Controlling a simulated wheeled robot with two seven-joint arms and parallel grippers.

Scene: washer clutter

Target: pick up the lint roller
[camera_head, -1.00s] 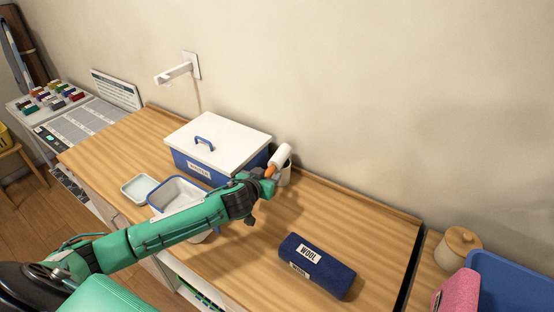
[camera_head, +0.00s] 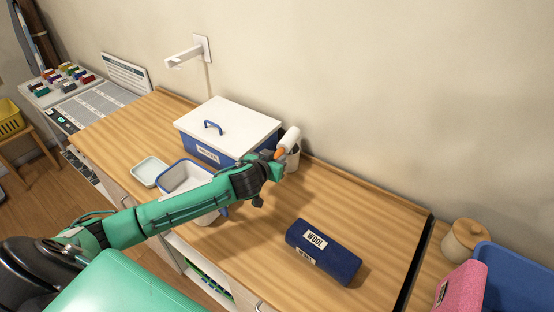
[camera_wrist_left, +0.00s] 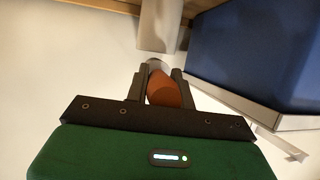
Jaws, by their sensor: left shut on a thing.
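The lint roller (camera_head: 290,139) has a white cylinder and an orange handle, and it stands tilted beside the blue box at the back of the counter. My left gripper (camera_head: 277,160) is shut on its orange handle. In the left wrist view the handle (camera_wrist_left: 163,90) sits between the two dark fingers of the left gripper (camera_wrist_left: 160,88). A pale cylindrical holder (camera_head: 293,158) is just behind the gripper; whether the roller touches it I cannot tell. My right gripper is not in view.
A blue box with a white lid (camera_head: 225,125) stands close left of the gripper. An open blue-rimmed bin (camera_head: 170,182) and a small pale tray (camera_head: 149,171) lie further left. A dark blue WOOL bundle (camera_head: 323,252) lies in front.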

